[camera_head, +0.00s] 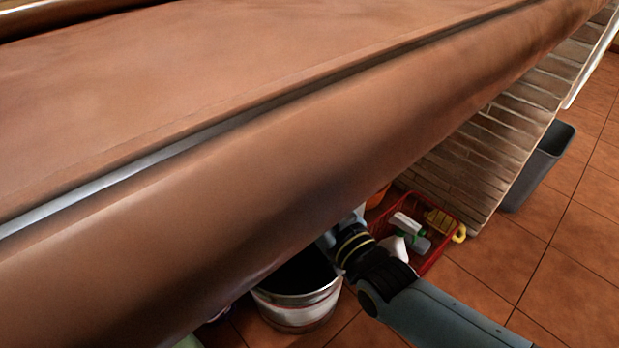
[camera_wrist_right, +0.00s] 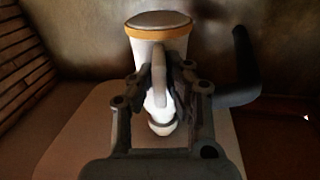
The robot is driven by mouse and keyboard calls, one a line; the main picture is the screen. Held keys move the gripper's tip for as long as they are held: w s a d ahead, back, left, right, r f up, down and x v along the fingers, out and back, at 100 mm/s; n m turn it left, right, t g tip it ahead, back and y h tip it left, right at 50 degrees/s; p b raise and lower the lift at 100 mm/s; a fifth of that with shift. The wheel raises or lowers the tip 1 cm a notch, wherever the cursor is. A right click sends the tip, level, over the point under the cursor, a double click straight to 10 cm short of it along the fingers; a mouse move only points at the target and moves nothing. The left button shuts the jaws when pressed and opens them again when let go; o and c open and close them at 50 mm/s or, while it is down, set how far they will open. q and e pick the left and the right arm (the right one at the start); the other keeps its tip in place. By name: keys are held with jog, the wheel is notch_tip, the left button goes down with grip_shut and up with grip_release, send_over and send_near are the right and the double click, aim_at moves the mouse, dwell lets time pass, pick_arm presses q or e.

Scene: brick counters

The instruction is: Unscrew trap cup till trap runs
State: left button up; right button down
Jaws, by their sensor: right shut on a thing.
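In the right wrist view a white trap cup (camera_wrist_right: 141,52) with an orange band and a grey end face stands in the middle. My right gripper (camera_wrist_right: 160,88) is shut on it, with its fingers on either side of a pale raised part at the cup's front. A dark bent pipe (camera_wrist_right: 243,75) stands to the right. In the head view my right arm reaches under the counter edge, and the counter hides the trap and the fingertips. A metal bucket (camera_head: 300,314) stands on the floor below the counter. My left gripper is in neither view.
A brown counter (camera_head: 250,190) fills much of the head view above my arm. A red basket (camera_head: 437,258) with a spray bottle and other items stands just beyond my right wrist. A grey bin (camera_head: 540,168) stands by the brick wall (camera_head: 490,145). Tiled floor is clear at right.

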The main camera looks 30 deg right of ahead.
jog(key=shift+a+m+h, duration=0.4)
jog(key=shift+m+h, duration=0.3)
jog(key=shift+h, duration=0.4)
jog(key=c, duration=1.4)
grip_release()
jog(key=shift+o, duration=0.2)
